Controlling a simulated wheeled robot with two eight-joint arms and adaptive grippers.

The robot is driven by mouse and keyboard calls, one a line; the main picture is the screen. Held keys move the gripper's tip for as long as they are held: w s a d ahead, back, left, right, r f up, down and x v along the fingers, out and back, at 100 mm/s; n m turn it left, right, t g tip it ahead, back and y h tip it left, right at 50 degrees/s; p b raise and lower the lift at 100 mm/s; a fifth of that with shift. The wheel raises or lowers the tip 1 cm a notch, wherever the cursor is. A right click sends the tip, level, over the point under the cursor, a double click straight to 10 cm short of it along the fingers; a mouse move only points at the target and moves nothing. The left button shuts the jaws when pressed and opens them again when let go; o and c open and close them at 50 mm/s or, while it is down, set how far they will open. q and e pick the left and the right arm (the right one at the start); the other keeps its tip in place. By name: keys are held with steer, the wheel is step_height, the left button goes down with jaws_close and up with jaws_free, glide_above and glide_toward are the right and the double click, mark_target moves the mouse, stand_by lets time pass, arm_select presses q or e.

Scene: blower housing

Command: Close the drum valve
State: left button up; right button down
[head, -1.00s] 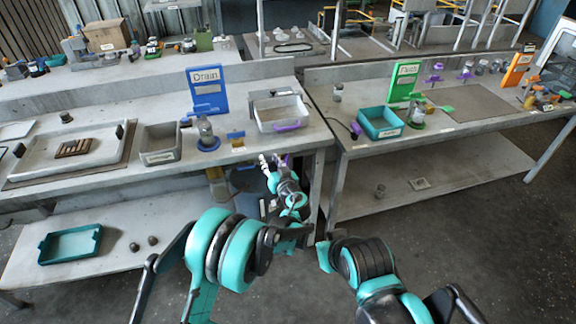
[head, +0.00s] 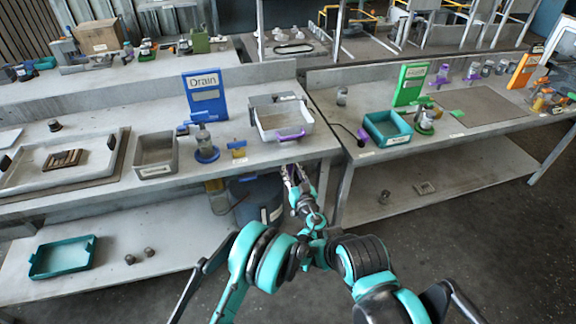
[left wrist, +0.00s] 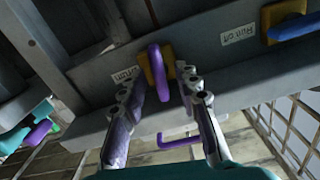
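In the left wrist view a valve with a purple lever (left wrist: 159,72) on a yellow-brown body (left wrist: 168,62) is mounted on a grey bar. A small label (left wrist: 124,76) beside it seems to read "Drum". My left gripper (left wrist: 168,95) is open, its fingers on either side of the purple lever; I cannot tell whether they touch it. In the head view my left gripper (head: 293,173) is at the front edge of the drain bench, and the valve is not clearly visible there. My right gripper is not in view.
A valve with a blue lever (left wrist: 295,27) and a "Run off" label (left wrist: 239,35) sits beside it. A dark drum (head: 258,203) stands under the bench. A white bin (head: 283,123) with a purple handle is above my left gripper. Floor lies clear between benches.

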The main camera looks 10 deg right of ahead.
arm_select(q)
steer(key=shift+r, duration=0.1)
steer(key=shift+s, duration=0.15)
steer(key=shift+c, duration=0.9)
jaws_close()
steer(key=shift+m, duration=0.3)
steer(key=m, duration=0.3)
steer(key=shift+d+m, duration=0.1)
steer(key=shift+m, duration=0.2)
steer(key=shift+d+f+m, duration=0.1)
steer(key=shift+f+m, duration=0.05)
steer(key=shift+m, duration=2.8)
steer(key=shift+d+f+m, duration=0.1)
steer(key=shift+m, duration=2.85)
